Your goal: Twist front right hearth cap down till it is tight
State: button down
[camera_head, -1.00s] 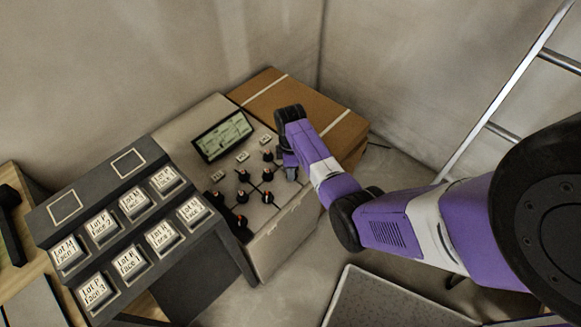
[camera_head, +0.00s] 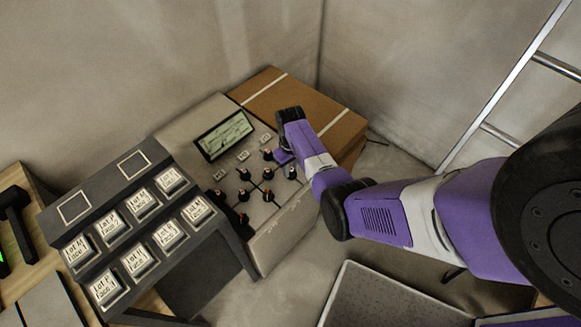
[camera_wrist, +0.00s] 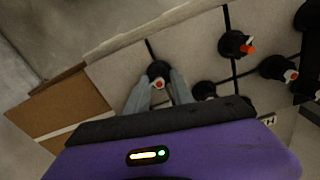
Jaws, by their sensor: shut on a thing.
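The front right hearth cap (camera_head: 291,173) is a dark knob with a pale and red top, at the right front of the pale tiled slab (camera_head: 285,222). In the wrist view the cap (camera_wrist: 158,71) sits on a dark joint line between my two grey fingers. My gripper (camera_wrist: 160,92) is shut on it, one finger on each side. In the head view my gripper (camera_head: 286,158) is at the slab's right end, its fingers mostly hidden. I cannot tell whether any gap is left under the cap.
Several other dark caps stand close by, one orange-topped (camera_wrist: 236,43). A small display (camera_head: 224,135) is behind them. A cardboard box (camera_head: 300,100) is behind right, a dark rack of labelled tiles (camera_head: 135,165) left. A ladder (camera_head: 497,85) leans at the right.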

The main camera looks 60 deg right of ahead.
jog(key=m, duration=0.4)
jog(key=shift+m+p, duration=0.3)
jog(key=m, duration=0.3)
jog(key=shift+s+m, duration=0.1)
jog(key=shift+m, duration=0.3)
jog(key=m+p, duration=0.1)
jog(key=m, duration=0.6)
jog(key=shift+s, duration=0.15)
jog(key=m, duration=0.3)
jog(key=shift+m, duration=0.4)
jog(key=m, duration=0.3)
jog(key=shift+s+m, duration=0.1)
jog(key=shift+m, duration=0.2)
jog(key=m, duration=0.3)
jog(key=shift+m, duration=0.3)
jog(key=shift+a+m, duration=0.1)
jog(key=shift+m, duration=1.8)
